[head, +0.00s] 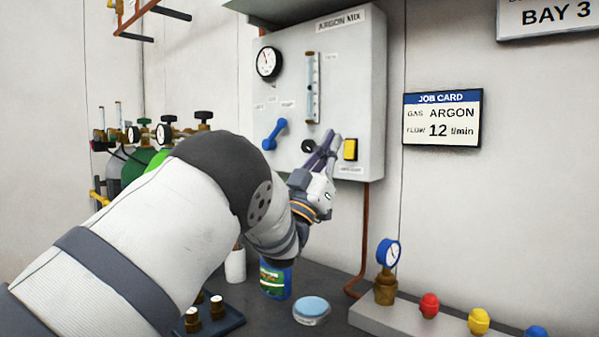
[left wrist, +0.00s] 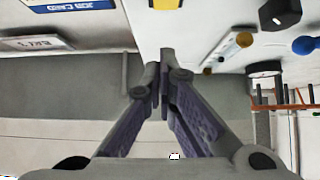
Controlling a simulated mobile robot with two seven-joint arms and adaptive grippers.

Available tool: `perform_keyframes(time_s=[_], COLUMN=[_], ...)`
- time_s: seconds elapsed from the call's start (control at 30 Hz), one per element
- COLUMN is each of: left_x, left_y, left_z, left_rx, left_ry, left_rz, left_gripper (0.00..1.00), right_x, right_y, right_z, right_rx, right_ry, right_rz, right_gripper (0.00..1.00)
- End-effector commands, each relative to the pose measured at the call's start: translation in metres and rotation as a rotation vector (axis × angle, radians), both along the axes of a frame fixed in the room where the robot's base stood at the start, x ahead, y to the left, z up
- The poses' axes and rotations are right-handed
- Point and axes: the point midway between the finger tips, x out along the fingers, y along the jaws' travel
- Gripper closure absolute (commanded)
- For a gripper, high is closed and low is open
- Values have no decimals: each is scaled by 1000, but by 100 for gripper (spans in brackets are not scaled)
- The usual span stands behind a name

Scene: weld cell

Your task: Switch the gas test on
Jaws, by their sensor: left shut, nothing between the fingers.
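The white gas panel (head: 360,60), labelled ARGON MIX, hangs on the wall. A yellow rocker switch (head: 350,149) sits in a dark frame low on its right side, above a label too small to read. The switch also shows at the top edge of the left wrist view (left wrist: 165,3), partly cut off. My left gripper (head: 332,140) is shut and empty, its fingertips pointing up in front of the panel, just left of the switch in the head view. In the left wrist view its tips (left wrist: 164,62) appear apart from the switch. My right gripper is out of view.
A black knob (head: 308,146) and a blue lever (head: 274,134) are left of the gripper on the panel. A gauge (head: 268,62) and flow tube (head: 312,88) are above.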

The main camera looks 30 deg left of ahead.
Motion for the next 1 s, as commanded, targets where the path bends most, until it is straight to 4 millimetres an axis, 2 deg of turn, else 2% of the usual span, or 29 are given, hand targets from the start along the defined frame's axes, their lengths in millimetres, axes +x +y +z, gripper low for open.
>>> perform_keyframes(time_s=[0.2, 0.4, 0.6, 1.0], left_x=[-42, -69, -79, -79], left_y=[7, 10, 11, 11], left_z=[-32, -54, -61, -60], left_rx=[-2, -1, 0, 0], left_ry=[3, 1, -1, -2], left_rz=[1, 1, 0, 0], left_gripper=[100, 100, 100, 100], right_x=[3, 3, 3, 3], right_y=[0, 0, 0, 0], right_z=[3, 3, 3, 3], right_rx=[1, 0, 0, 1], right_ry=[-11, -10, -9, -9], right_rz=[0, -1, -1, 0], right_gripper=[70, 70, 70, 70])
